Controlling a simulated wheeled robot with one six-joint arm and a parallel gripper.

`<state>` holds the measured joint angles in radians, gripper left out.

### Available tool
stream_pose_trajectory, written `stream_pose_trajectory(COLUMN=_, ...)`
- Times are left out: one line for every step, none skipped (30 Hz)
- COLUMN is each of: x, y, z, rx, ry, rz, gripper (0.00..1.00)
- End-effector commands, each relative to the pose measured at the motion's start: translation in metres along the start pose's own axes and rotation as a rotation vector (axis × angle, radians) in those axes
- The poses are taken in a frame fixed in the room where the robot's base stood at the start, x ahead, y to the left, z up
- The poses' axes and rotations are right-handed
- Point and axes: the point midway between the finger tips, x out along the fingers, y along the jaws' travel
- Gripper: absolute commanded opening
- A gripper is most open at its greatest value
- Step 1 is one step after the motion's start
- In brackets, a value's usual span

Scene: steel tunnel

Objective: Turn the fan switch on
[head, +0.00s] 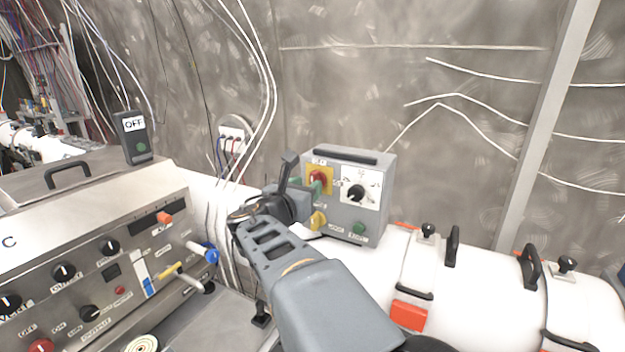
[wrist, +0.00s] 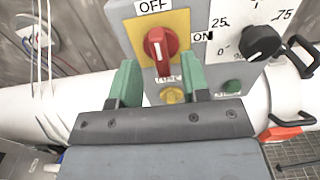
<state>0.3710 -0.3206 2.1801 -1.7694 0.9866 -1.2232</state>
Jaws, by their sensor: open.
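A red rotary switch (wrist: 160,45) sits on a yellow plate on the front of a grey control box (head: 378,222). In the wrist view, its handle stands roughly upright, with an OFF label (wrist: 153,6) above and an ON label (wrist: 202,37) to the right. The switch also shows in the head view (head: 318,176). My gripper (wrist: 159,62) is open, its two green fingers apart in front of the switch, one to each side of it in the picture. Nothing is between the fingers that I can see held; whether they touch the handle I cannot tell.
The box also has a black dial (wrist: 262,42), a yellow knob (wrist: 172,95) and a green button (wrist: 232,86). White pipes with black handles (head: 453,246) run to the right. A knobbed console (head: 130,230) stands at left. White cables hang behind.

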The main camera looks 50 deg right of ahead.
Motion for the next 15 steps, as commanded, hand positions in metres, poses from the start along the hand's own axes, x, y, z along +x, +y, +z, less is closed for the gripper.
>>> stream_pose_trajectory(x=0.008, y=-0.001, z=0.000, rx=-0.001, ry=0.002, rz=-0.005, gripper=0.43)
stream_pose_trajectory(x=0.011, y=-0.001, z=0.001, rx=-0.001, ry=0.001, rz=-0.003, gripper=0.43)
stream_pose_trajectory(x=0.016, y=-0.001, z=0.001, rx=-0.001, ry=0.000, rz=-0.004, gripper=0.43)
stream_pose_trajectory(x=0.019, y=0.000, z=0.000, rx=-0.001, ry=0.001, rz=-0.003, gripper=0.43)
stream_pose_trajectory(x=0.021, y=0.000, z=0.000, rx=0.000, ry=0.002, rz=-0.002, gripper=0.43)
stream_pose_trajectory(x=0.024, y=0.000, z=0.000, rx=0.000, ry=0.001, rz=-0.002, gripper=0.43)
stream_pose_trajectory(x=0.026, y=0.000, z=0.001, rx=0.000, ry=0.000, rz=-0.002, gripper=0.43)
stream_pose_trajectory(x=0.028, y=0.000, z=0.001, rx=0.000, ry=0.000, rz=-0.002, gripper=0.43)
stream_pose_trajectory(x=0.029, y=0.000, z=0.000, rx=0.000, ry=0.000, rz=-0.001, gripper=0.43)
stream_pose_trajectory(x=0.030, y=0.000, z=0.000, rx=0.000, ry=0.000, rz=0.000, gripper=0.43)
stream_pose_trajectory(x=0.031, y=0.000, z=0.000, rx=0.000, ry=0.001, rz=0.000, gripper=0.43)
stream_pose_trajectory(x=0.032, y=0.000, z=0.000, rx=0.001, ry=0.001, rz=0.001, gripper=0.43)
stream_pose_trajectory(x=0.032, y=0.000, z=0.000, rx=0.001, ry=0.001, rz=0.001, gripper=0.43)
stream_pose_trajectory(x=0.033, y=0.000, z=0.000, rx=0.001, ry=0.001, rz=0.001, gripper=0.43)
stream_pose_trajectory(x=0.033, y=0.000, z=0.000, rx=0.001, ry=0.001, rz=0.001, gripper=0.43)
